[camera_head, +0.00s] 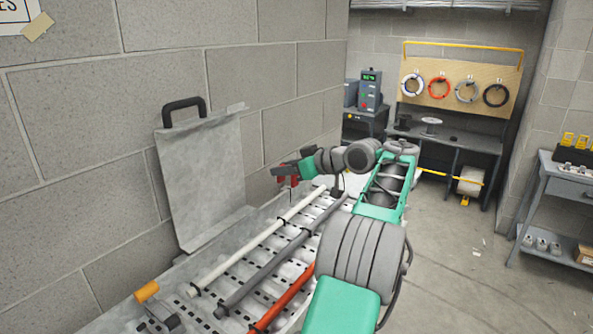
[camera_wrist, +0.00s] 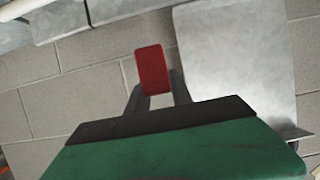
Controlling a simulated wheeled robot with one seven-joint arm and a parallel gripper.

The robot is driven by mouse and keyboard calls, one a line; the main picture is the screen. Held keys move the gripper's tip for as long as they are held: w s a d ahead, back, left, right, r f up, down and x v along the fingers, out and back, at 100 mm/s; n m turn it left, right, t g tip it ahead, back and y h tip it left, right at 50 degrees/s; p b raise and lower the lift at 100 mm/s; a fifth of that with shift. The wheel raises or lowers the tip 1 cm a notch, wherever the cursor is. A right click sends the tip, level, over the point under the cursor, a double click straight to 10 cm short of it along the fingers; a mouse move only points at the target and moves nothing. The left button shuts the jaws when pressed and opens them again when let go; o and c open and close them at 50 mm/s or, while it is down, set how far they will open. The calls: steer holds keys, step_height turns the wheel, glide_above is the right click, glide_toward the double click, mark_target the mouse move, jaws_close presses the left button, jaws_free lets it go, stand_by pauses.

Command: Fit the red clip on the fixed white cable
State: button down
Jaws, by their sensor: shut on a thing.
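My gripper (camera_head: 296,174) is at the far end of my outstretched arm, over the far part of the cable tray. It is shut on the red clip (camera_wrist: 153,69), which fills the space between the two fingers in the wrist view. The clip also shows as a small red shape in the head view (camera_head: 286,170). The clip appears above the far part of the white cable; I cannot tell the exact gap.
A grey cable (camera_head: 268,263) and an orange-red cable (camera_head: 285,300) lie right of the white one. A metal panel with a black handle (camera_head: 203,180) leans at the block wall. An orange-handled tool (camera_head: 147,292) lies at the near left. A bench with cable coils stands behind.

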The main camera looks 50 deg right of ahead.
steer(key=w+d+f+p, duration=0.1)
steer(key=d+f, duration=0.2)
steer(key=d+f+p, duration=0.1)
steer(key=d+f, duration=0.2)
steer(key=w+d+f+p, duration=0.1)
steer(key=d+f, duration=0.2)
steer(key=shift+w+d+p, duration=0.15)
steer(key=shift+w+p, duration=0.2)
steer(key=shift+p, duration=0.05)
steer(key=shift+f, duration=0.15)
steer(key=a+b, duration=0.4)
steer(key=a, duration=0.4)
steer(key=a+b, duration=0.4)
steer(key=a, duration=0.5)
steer(key=a+b, duration=0.4)
steer(key=a, duration=0.4)
steer(key=shift+s+a+f+b, duration=0.1)
steer(key=shift+s+a+b, duration=0.25)
steer(key=shift+a+b, duration=0.05)
step_height(320, 180, down, 3)
steer(key=b, duration=0.3)
steer(key=shift+f+b, duration=0.45)
steer(key=shift+f, duration=0.1)
steer(key=shift+f+b, duration=0.45)
steer(key=c, duration=1.1)
jaws_free()
steer(key=shift+o, duration=0.2)
